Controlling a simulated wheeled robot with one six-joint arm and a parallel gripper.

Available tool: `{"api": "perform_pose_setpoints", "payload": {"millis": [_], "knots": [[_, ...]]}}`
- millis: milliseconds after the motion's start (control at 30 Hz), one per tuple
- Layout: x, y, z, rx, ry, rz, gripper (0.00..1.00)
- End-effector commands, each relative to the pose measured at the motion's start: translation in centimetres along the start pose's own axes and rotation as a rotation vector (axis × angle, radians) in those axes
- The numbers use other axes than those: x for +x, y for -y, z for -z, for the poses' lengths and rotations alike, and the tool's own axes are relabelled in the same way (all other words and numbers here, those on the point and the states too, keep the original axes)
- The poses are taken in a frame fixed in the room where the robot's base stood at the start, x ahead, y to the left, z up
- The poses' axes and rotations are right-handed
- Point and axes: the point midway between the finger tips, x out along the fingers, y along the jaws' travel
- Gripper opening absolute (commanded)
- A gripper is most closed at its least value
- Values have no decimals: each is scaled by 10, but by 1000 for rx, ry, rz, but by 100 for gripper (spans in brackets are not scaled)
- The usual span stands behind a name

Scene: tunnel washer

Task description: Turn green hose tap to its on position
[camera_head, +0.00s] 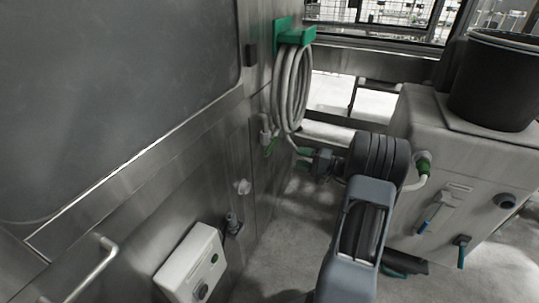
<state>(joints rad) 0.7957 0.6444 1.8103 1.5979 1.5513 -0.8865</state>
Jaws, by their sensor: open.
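The green hose tap (271,147) is on the steel wall below the hanging hose coil. Its small green lever slants down from a pale fitting (265,129). My gripper (303,158) is to the right of the tap, pointing left toward the wall. Its green-tipped fingers are open, with a visible gap from the lever in the picture. I cannot tell the depth between them. The lever is small here, so its exact angle is hard to tell. My wrist and forearm hide part of the floor and the hose run.
A pale hose coil (291,88) hangs on a green bracket (295,34). A grey cabinet (440,140) with a black bucket (497,80) stands at right. A white control box (191,266) and handle (92,270) project from the wall at lower left. Some floor is clear between.

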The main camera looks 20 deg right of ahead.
Motion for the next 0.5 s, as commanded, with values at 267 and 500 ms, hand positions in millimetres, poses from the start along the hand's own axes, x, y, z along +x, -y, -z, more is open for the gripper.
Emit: {"api": "perform_pose_setpoints", "payload": {"millis": [267, 500], "knots": [[53, 0, -1, 0, 4, 0, 49], [94, -1, -1, 1, 3, -1, 49]]}}
